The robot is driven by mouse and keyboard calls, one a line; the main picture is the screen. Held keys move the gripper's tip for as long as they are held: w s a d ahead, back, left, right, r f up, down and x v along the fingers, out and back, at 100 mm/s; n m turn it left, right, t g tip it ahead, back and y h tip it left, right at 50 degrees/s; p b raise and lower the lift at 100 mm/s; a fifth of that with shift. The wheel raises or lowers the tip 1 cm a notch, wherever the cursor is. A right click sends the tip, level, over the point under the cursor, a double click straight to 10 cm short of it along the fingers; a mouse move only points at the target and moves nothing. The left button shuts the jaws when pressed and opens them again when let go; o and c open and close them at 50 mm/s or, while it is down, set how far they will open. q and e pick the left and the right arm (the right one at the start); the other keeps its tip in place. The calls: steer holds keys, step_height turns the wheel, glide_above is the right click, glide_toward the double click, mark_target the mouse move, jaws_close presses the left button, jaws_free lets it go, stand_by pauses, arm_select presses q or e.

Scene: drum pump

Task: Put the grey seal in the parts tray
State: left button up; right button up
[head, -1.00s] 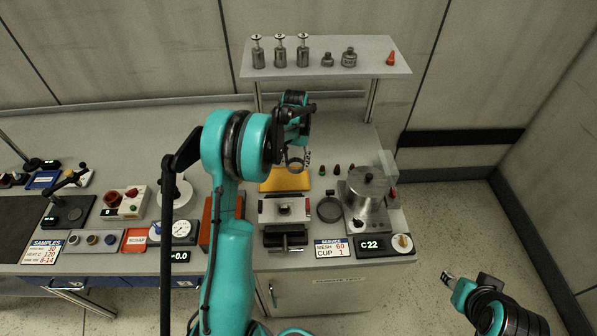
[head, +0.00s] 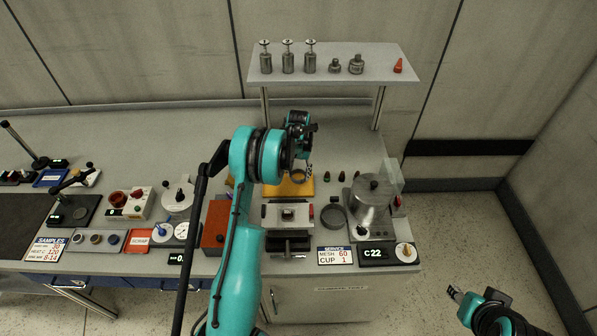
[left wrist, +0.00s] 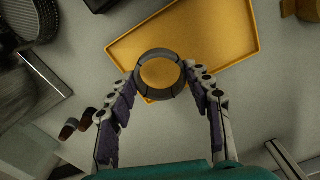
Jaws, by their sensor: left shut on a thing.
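The grey seal (head: 298,177) is a ring held between the fingertips of my left gripper (head: 300,163). In the left wrist view, the fingers (left wrist: 160,88) press on the seal's two sides (left wrist: 160,54). The parts tray appears to be the yellow tray (head: 268,190); in the left wrist view its yellow floor (left wrist: 215,38) lies behind the seal. The seal overlaps the tray in both views, near one edge in the wrist view; its height above the floor is hard to tell. My right gripper (head: 455,293) is off the bench at the lower right, too small to read.
A vise-like block (head: 287,214) stands in front of the tray. A dark round sieve (head: 333,216) and a metal pot (head: 371,200) stand to its right. Small coloured plugs (head: 342,177) stand beside the tray. A shelf (head: 385,72) with metal parts rises behind.

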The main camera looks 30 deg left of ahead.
mark_target(298, 185)
stand_by(0.8)
arm_select(q)
steer(key=shift+f+b, duration=0.1)
steer(key=shift+b, duration=0.35)
steer(key=shift+f+b, duration=0.55)
steer(key=shift+f, duration=0.05)
steer(key=shift+f+b, duration=0.7)
steer(key=shift+f, duration=0.05)
steer(key=shift+f+b, duration=0.55)
steer(key=shift+b, duration=0.2)
stand_by(1.2)
steer(key=o, duration=1.3)
